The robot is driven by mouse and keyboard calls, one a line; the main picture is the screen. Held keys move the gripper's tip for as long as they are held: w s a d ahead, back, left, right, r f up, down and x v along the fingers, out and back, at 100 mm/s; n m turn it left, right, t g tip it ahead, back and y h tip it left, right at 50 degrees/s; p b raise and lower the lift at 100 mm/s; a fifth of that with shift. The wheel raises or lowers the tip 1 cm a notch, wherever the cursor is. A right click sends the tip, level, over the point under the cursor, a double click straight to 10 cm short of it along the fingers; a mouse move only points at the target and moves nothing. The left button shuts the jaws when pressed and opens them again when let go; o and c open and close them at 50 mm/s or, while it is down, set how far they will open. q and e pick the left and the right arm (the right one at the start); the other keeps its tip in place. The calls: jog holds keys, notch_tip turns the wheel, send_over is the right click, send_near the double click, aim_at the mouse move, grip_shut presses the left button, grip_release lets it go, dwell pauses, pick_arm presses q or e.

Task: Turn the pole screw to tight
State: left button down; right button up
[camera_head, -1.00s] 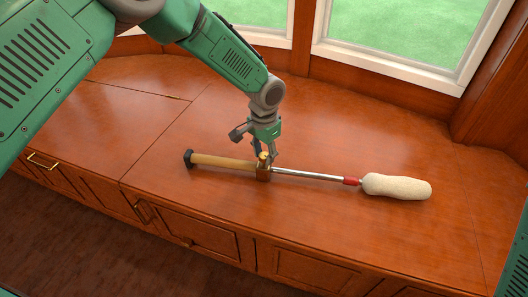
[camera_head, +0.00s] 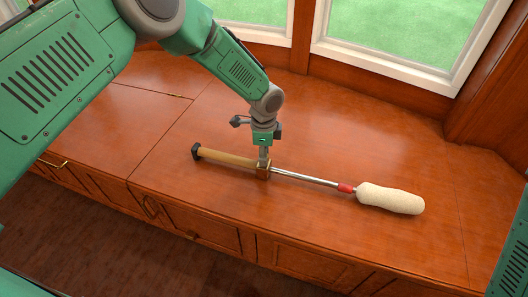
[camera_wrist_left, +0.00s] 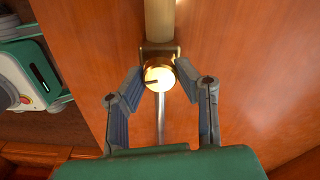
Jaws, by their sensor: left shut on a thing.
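The pole lies on the wooden counter: a tan tube (camera_head: 227,158) with a black end cap, a brass-brown collar (camera_head: 263,172), and a thin metal rod (camera_head: 305,179) leading to a red ferrule and cream roller (camera_head: 390,199). The pole screw (camera_wrist_left: 158,77) is a round brass knob with a dark pointer mark, on the collar in the left wrist view. My left gripper (camera_head: 264,159) is above the collar, its fingers (camera_wrist_left: 159,72) shut on opposite sides of the screw. In the head view the gripper hides most of the screw. My right gripper is out of view.
The wooden counter (camera_head: 330,145) is clear around the pole. Its front edge drops to panelled cabinets with brass handles (camera_head: 190,236). Windows (camera_head: 400,35) with white frames stand behind. Part of my right arm (camera_head: 512,255) shows at the right edge.

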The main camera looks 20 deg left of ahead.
pick_arm(q)
jog(key=m, duration=0.4)
jog(key=shift+m, duration=0.4)
jog(key=shift+m+p, duration=0.35)
jog(key=shift+m, duration=1.85)
dwell(1.3)
jog(key=c, duration=1.2)
grip_release()
notch_tip(320, 180, up, 12)
